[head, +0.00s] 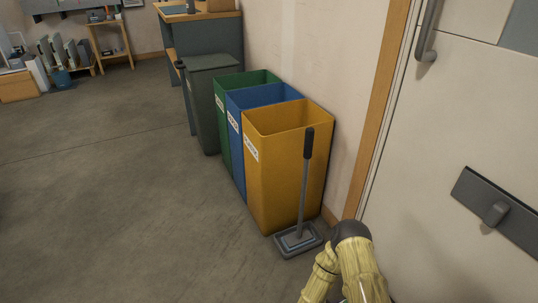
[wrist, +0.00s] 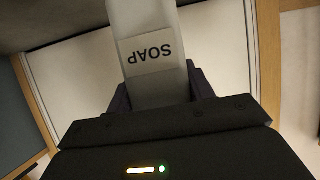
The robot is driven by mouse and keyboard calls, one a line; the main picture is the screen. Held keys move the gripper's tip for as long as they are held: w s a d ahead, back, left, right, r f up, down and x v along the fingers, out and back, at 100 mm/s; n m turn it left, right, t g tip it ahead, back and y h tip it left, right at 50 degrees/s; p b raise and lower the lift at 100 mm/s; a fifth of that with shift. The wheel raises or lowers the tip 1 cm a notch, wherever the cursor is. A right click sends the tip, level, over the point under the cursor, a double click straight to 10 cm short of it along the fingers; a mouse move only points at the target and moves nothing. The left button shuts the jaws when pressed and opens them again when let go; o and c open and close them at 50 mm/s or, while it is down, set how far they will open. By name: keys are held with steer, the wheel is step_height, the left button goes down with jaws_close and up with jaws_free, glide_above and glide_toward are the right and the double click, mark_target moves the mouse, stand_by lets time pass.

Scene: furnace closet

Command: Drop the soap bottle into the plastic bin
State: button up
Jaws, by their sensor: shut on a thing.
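A pale grey soap bottle (wrist: 150,25) with a white label reading "SOAP" shows upside down in the wrist view. My gripper (wrist: 160,90) is shut on it, with dark fingers on both sides. In the head view the bottle and gripper are out of sight; only part of my yellowish arm shows at the bottom right. Three open bins stand in a row along the wall: a yellow bin (head: 280,175) nearest, a blue bin (head: 236,130) behind it and a green bin (head: 222,100) farthest. Their white labels are too small to read surely. The yellow bin's visible inside looks empty.
A long-handled tool with a grey flat base (head: 298,240) stands upright before the yellow bin. A dark lidded bin (head: 205,110) is beyond the green one. A white door (head: 450,150) is at right. The floor (head: 100,190) at left is clear.

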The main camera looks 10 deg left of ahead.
steer(key=w+r+n+t+y+p, duration=0.2)
steer(key=r+n+y+p, duration=0.3)
steer(key=r+p, duration=2)
steer(key=w+r+n+t+y+p, duration=0.2)
steer(key=r+n+y+p, duration=0.3)
steer(key=r+p, duration=2)
step_height(320, 180, up, 4)
steer(key=shift+w+r+n+t, duration=0.1)
steer(key=shift+w+n+t, duration=0.2)
steer(key=shift+w+t, duration=0.15)
